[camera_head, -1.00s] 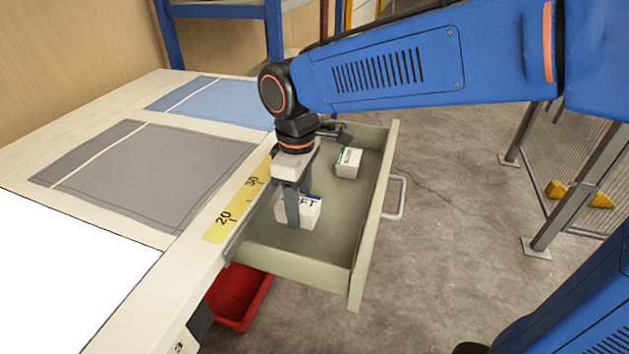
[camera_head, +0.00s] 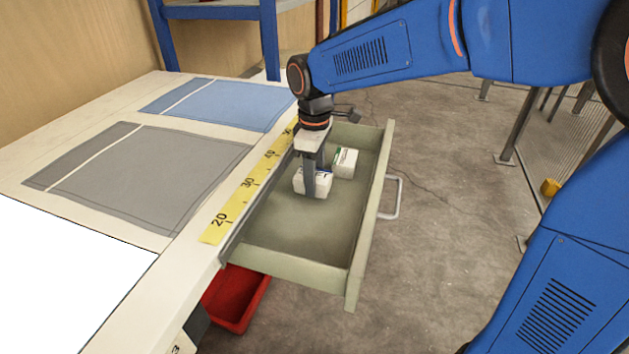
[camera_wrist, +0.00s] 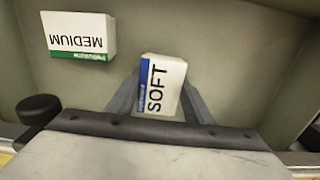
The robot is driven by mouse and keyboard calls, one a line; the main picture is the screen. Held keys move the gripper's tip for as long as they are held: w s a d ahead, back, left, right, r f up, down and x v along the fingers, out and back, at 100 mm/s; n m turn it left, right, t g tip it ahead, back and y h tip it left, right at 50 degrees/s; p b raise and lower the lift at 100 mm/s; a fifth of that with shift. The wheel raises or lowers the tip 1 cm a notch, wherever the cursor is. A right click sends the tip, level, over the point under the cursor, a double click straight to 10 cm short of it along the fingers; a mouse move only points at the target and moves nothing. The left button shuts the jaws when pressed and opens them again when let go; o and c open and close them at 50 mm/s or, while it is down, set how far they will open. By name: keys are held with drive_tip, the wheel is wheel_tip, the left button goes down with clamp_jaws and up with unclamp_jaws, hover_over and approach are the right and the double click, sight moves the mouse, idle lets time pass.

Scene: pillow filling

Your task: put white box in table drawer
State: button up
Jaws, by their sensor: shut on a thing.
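A white box with a blue stripe (camera_head: 312,181), marked SOFT in the wrist view (camera_wrist: 160,86), is between the fingers of my gripper (camera_head: 311,184). My gripper is shut on it, inside the open table drawer (camera_head: 300,231). Whether the box touches the drawer floor is hard to tell. A second white box with a green stripe (camera_head: 346,162) lies in the drawer just behind and to the right of it. The wrist view shows this second box, marked MEDIUM (camera_wrist: 78,33), at upper left, apart from the held one.
The pale table (camera_head: 95,247) with a grey mat (camera_head: 140,176), a blue mat (camera_head: 222,104) and a yellow ruler strip (camera_head: 246,187) is left of the drawer. A red bin (camera_head: 236,299) is below. The drawer's near part is empty.

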drive_tip(key=shift+f, duration=0.6)
drive_tip(key=shift+f, duration=0.1)
drive_tip(key=o, duration=1.1)
wheel_tip(320, 180, up, 12)
drive_tip(key=shift+r, duration=0.1)
